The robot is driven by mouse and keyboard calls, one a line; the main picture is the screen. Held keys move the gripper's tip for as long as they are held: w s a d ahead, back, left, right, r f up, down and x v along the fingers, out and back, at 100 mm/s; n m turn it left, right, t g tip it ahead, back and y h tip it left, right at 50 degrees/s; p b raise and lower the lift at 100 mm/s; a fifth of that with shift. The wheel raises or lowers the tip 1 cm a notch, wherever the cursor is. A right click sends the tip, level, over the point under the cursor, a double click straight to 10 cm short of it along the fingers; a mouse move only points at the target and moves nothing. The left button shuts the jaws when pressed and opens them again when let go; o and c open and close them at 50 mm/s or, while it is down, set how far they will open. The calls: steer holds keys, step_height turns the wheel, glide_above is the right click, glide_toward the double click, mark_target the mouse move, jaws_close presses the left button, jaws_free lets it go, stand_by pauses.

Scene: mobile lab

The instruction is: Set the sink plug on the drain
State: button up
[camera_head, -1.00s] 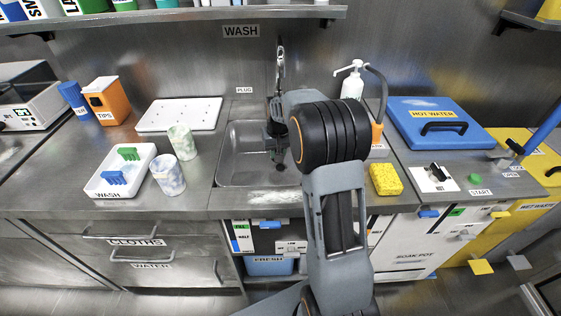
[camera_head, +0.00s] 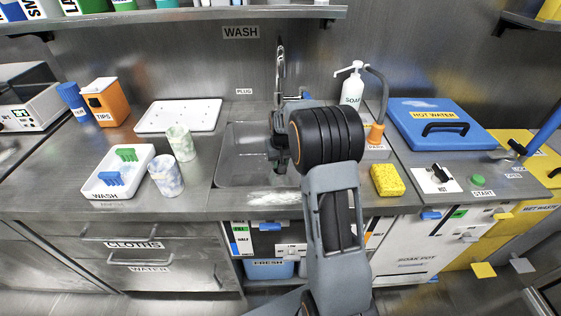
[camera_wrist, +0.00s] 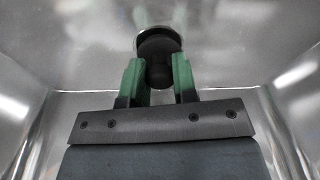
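The dark round sink plug (camera_wrist: 160,57) shows in the wrist view between the green fingers of my gripper (camera_wrist: 158,72). The fingers press against both its sides. A pale metal ring, the drain (camera_wrist: 158,31), shows just beyond the plug, which covers most of it. I cannot tell whether the plug touches the drain. In the head view my gripper (camera_head: 278,158) points down inside the sink basin (camera_head: 240,165). My arm hides part of the basin there, and the plug cannot be made out.
The faucet (camera_head: 280,65) rises behind my gripper. A soap bottle (camera_head: 351,85) and an orange-based nozzle (camera_head: 375,133) stand right of the sink. A yellow sponge (camera_head: 387,180) lies at the front right. Two cups (camera_head: 166,175) and a wash tray (camera_head: 123,190) stand left. Basin walls surround my gripper.

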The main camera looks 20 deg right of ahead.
steer(key=o, duration=0.5)
steer(key=shift+c, duration=0.2)
steer(key=shift+r, duration=0.1)
steer(key=shift+s+r+p, duration=0.25)
steer(key=shift+r+p, duration=0.3)
steer(key=shift+r, duration=1.35)
steer(key=shift+s+r+p, duration=0.2)
steer(key=shift+r+p, duration=0.3)
steer(key=shift+r, duration=1.4)
steer(key=shift+f, duration=0.1)
